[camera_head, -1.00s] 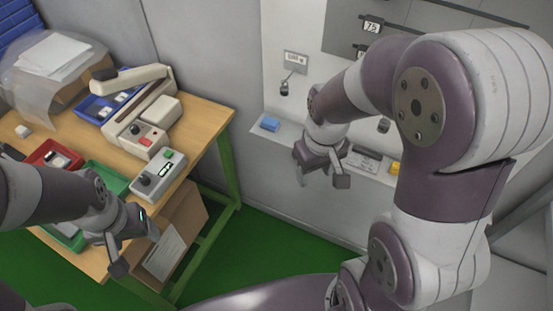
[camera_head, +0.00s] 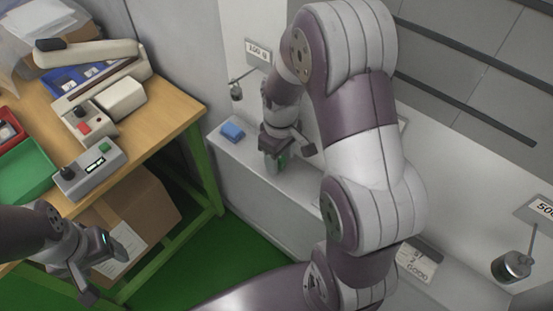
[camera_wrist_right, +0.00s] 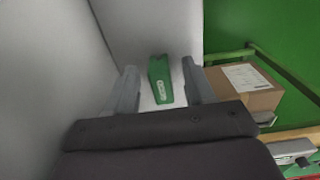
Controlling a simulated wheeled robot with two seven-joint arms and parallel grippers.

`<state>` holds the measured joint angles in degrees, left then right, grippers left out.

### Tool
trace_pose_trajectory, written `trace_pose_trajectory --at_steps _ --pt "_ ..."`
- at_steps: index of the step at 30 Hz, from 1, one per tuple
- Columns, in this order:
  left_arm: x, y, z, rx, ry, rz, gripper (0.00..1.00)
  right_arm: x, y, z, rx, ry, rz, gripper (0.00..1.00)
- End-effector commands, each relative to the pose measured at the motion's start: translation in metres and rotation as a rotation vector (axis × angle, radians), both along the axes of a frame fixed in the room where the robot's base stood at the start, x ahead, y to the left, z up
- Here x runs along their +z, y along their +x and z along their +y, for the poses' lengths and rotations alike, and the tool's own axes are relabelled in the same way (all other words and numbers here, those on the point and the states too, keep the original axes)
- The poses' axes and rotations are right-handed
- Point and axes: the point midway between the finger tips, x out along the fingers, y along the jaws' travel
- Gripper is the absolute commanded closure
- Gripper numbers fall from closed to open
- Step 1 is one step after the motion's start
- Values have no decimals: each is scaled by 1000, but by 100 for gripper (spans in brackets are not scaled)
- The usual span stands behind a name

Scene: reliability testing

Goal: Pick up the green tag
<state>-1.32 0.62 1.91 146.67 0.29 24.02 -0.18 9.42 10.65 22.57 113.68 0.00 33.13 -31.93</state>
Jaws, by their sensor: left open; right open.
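The green tag (camera_wrist_right: 160,79) shows in the right wrist view on a pale ledge, between the two fingers of my right gripper (camera_wrist_right: 160,72). The fingers are open on either side of it, and I cannot tell whether they touch it. In the head view only a bit of green (camera_head: 282,161) shows by my right gripper (camera_head: 287,155), which is over the ledge (camera_head: 225,150); the rest is hidden. My left gripper (camera_head: 106,270) is open and empty, low on the left in front of the workbench.
A blue block (camera_head: 232,132) lies on the ledge left of my right gripper. The wooden bench (camera_head: 175,115) holds a grey device (camera_head: 88,175), a green tray (camera_head: 25,172) and a beige machine. A cardboard box (camera_head: 150,205) stands below. A weight hangs by the wall (camera_head: 237,92).

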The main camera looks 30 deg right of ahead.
Motion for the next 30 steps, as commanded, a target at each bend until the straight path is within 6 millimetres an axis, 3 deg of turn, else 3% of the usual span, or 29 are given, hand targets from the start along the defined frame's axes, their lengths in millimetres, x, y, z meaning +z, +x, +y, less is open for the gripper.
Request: trace_pose_trajectory --at_steps 8,12,13,23,30 --pt "-1 0 0 0 0 0 29 -5 0 0 0 0 -1 50" --pt "-1 0 0 0 0 0 29 -5 0 0 0 0 -1 96" --pt "-1 0 0 0 0 0 29 -5 0 0 0 0 -1 100" --pt "0 0 0 0 0 0 29 -2 0 0 0 -1 -1 100" --pt "5 0 0 0 0 0 29 32 1 0 0 -1 -6 100"
